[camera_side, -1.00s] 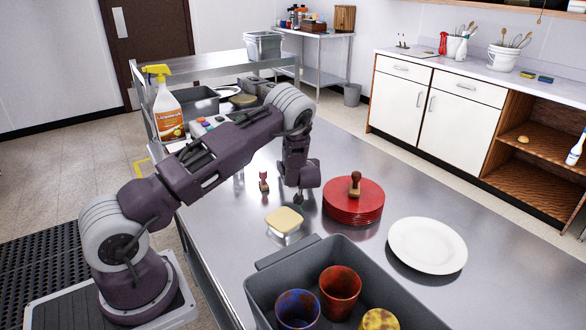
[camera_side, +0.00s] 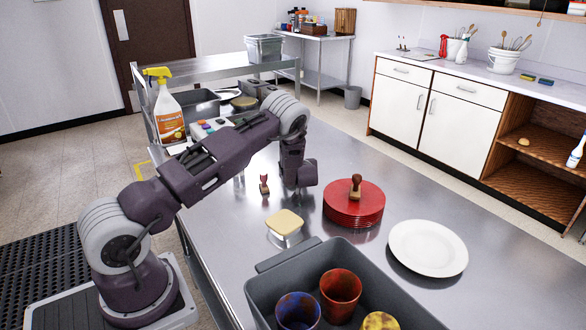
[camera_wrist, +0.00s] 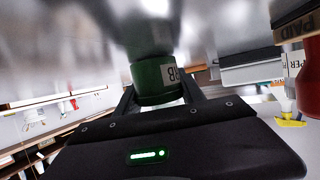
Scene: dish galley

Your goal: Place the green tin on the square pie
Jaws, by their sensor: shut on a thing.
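The green tin (camera_wrist: 155,80) shows in the wrist view between the two dark fingers of my gripper (camera_wrist: 160,95). The gripper is shut on it, and part of a pale label with dark letters shows on its side. In the side view my wrist (camera_side: 300,175) hangs over the table, behind and slightly right of the square pie; the fingers and tin are hidden there. The square pie (camera_side: 285,222) appears to be the pale yellow, square-topped thing in a shiny tin, standing flat on the metal table, with nothing on its top.
A stack of red plates (camera_side: 353,211) with a wooden-handled stamp (camera_side: 355,187) on it stands right of my wrist. A small red-based stamp (camera_side: 264,185) stands to the left. A white plate (camera_side: 428,248) and a grey tub (camera_side: 272,290) with several cups are nearer.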

